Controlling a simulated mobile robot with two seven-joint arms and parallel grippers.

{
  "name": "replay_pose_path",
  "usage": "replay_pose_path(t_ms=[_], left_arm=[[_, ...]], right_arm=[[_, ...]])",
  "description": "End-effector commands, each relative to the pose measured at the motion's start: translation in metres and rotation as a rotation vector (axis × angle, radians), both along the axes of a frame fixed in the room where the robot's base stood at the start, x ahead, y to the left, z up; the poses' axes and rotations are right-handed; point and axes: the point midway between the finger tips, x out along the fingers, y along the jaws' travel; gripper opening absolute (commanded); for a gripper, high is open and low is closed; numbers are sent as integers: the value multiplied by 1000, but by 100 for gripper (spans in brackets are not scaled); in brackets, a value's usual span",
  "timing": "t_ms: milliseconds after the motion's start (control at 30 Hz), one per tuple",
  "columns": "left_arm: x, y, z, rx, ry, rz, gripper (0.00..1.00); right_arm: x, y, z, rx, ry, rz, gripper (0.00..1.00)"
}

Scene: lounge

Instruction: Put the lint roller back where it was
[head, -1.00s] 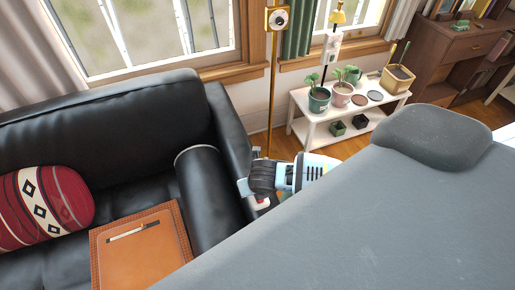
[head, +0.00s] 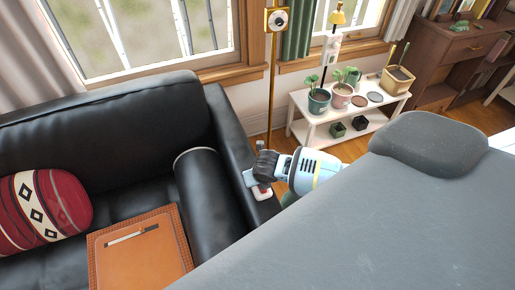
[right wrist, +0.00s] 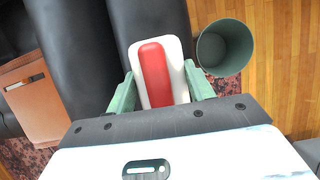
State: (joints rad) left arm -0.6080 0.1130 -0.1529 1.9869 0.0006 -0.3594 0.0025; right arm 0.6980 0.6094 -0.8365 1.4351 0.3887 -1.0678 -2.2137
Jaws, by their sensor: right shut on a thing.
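The lint roller, white with a red stripe, shows in the right wrist view (right wrist: 155,72) and, small, in the head view (head: 262,192). My right gripper (right wrist: 160,92) is shut on it, one green finger on each side. In the head view my right gripper (head: 260,180) is over the right armrest of the black sofa (head: 228,130). I cannot tell whether the roller touches the armrest. My left gripper is not in view.
A green bin (right wrist: 226,46) stands on the wood floor just right of the roller. A brown leather folder (head: 140,255) and a red patterned cushion (head: 45,210) lie on the sofa. A white plant bench (head: 350,115) stands behind, beside a brass pole (head: 272,80).

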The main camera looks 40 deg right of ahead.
Motion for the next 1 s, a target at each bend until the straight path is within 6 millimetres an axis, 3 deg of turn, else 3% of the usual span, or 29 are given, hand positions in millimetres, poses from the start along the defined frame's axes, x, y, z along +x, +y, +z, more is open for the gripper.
replay_pose_path(t_ms=[367, 400, 533, 833, 1000], left_arm=[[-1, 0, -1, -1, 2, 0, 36], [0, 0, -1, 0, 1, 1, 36], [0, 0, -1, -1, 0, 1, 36], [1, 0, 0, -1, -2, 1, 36], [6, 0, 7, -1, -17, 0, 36]], right_arm=[[0, -1, -3, 0, -2, 0, 34], [0, 0, -3, -1, -1, 0, 58], [0, 0, -2, -1, -2, 0, 74], [0, -1, -1, -1, -2, -1, 74], [-3, 0, 15, -1, -6, 0, 74]])
